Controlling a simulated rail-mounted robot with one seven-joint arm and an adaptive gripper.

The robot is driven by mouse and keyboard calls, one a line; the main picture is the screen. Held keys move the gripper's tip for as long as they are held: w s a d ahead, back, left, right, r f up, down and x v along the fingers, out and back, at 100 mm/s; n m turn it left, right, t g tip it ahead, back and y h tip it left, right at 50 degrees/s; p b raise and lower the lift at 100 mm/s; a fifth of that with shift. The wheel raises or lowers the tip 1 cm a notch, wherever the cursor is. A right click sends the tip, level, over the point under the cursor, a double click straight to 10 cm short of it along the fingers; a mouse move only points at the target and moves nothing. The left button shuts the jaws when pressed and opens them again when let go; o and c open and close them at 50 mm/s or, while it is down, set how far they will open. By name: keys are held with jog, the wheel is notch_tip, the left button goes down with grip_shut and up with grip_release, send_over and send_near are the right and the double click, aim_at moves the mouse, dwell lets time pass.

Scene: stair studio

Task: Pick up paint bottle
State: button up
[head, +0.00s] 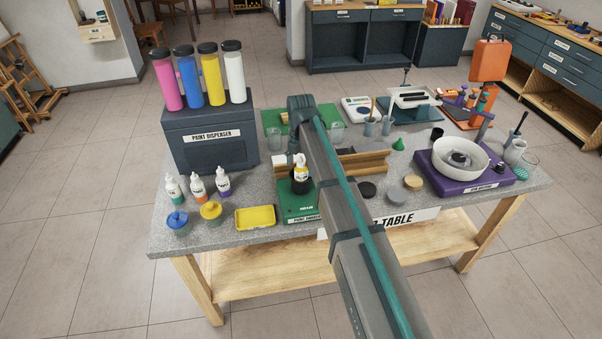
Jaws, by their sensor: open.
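Small white paint bottles with coloured labels stand at the table's left front: green (174,189), orange (198,186) and purple (223,183). Another small bottle with a yellow label (301,172) stands upright at a black round holder on the green paint stand (299,208). Large pink (167,82), blue (188,80), yellow (212,80) and white (235,78) bottles stand on the paint dispenser (212,148). My arm reaches over the table; my gripper (294,148) is small and dark below its end, behind the yellow-label bottle. It is open; its fingers are partly hidden.
Blue (178,222) and yellow (211,212) lidded pots and a yellow tray (256,217) line the left front. A wooden rail (362,164), discs (412,182) and a white bowl on a purple base (460,157) stand right.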

jog(key=shift+f, duration=0.75)
jog(key=c, duration=1.4)
jog(key=shift+c, duration=0.2)
jog(key=shift+r, duration=0.2)
